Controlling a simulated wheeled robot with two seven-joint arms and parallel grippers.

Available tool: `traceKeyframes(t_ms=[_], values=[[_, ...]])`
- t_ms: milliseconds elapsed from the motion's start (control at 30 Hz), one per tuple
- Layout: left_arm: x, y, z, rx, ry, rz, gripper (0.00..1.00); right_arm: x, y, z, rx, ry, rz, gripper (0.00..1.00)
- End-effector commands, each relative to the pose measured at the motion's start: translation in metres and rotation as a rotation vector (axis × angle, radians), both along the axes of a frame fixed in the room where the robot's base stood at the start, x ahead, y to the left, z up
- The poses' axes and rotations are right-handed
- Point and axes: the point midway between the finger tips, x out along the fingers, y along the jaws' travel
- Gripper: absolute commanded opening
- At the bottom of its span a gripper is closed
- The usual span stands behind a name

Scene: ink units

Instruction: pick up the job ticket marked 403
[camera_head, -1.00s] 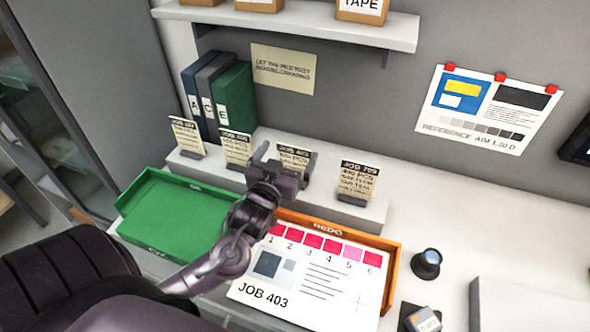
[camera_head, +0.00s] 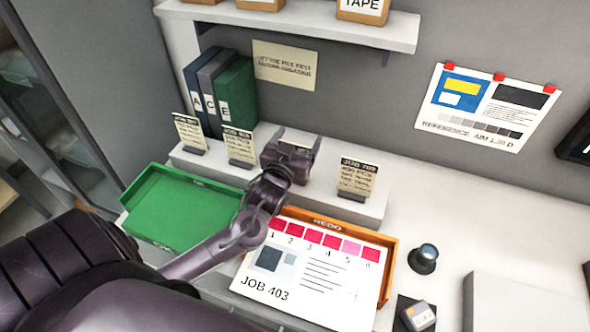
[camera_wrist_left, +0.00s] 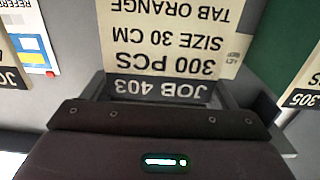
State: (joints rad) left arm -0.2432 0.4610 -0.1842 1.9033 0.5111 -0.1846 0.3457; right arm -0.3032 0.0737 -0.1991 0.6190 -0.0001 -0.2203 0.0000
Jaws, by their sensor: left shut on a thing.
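The job ticket marked 403 (camera_wrist_left: 165,45) is a cream card with a dark header band. It fills the upper middle of the left wrist view, upside down, reading 300 PCS, SIZE 30 CM, TAB ORANGE. My left gripper (camera_head: 290,150) is shut on it at its header edge, above the white ledge (camera_head: 322,197). In the head view the gripper hides most of this ticket, and I cannot tell whether its foot touches the ledge. My right gripper is not in view.
Other tickets stand at left (camera_head: 189,133), beside the gripper (camera_head: 238,147), and at right, marked JOB 709 (camera_head: 357,178). A green tray (camera_head: 180,207) and an orange REDO tray (camera_head: 392,262) with a JOB 403 sheet (camera_head: 315,270) lie in front. Binders (camera_head: 236,95) stand behind.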

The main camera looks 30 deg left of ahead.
Motion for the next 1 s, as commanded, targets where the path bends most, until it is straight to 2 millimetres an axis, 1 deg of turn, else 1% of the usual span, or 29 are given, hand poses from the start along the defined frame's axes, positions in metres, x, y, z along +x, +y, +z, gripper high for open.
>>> traceKeyframes(t_ms=[33, 67, 100, 367, 467, 567, 667, 900, 1000], values=[[0.000, 0.000, 0.000, 0.000, 0.001, 0.000, 0.49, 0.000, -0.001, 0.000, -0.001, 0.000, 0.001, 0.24], [0.000, 0.000, 0.000, 0.000, 0.001, 0.000, 0.45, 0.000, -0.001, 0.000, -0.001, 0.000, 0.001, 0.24], [0.000, 0.000, 0.000, 0.000, 0.000, 0.000, 0.44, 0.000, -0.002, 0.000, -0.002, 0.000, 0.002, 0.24], [0.000, 0.000, 0.002, 0.000, 0.000, 0.000, 0.44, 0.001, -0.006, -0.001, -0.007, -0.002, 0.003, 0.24], [0.000, 0.000, 0.008, 0.000, -0.002, -0.001, 0.44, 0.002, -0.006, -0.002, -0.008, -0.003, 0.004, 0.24], [0.000, 0.000, 0.020, 0.000, -0.004, 0.000, 0.44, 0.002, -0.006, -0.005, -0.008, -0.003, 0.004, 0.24], [0.000, 0.000, 0.041, 0.000, -0.007, -0.001, 0.44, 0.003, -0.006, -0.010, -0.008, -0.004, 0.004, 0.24], [0.000, 0.000, 0.114, -0.001, -0.010, 0.000, 0.44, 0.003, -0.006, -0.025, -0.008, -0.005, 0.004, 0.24], [0.000, 0.000, 0.142, 0.000, -0.008, 0.000, 0.44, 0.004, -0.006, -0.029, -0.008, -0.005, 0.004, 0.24]])
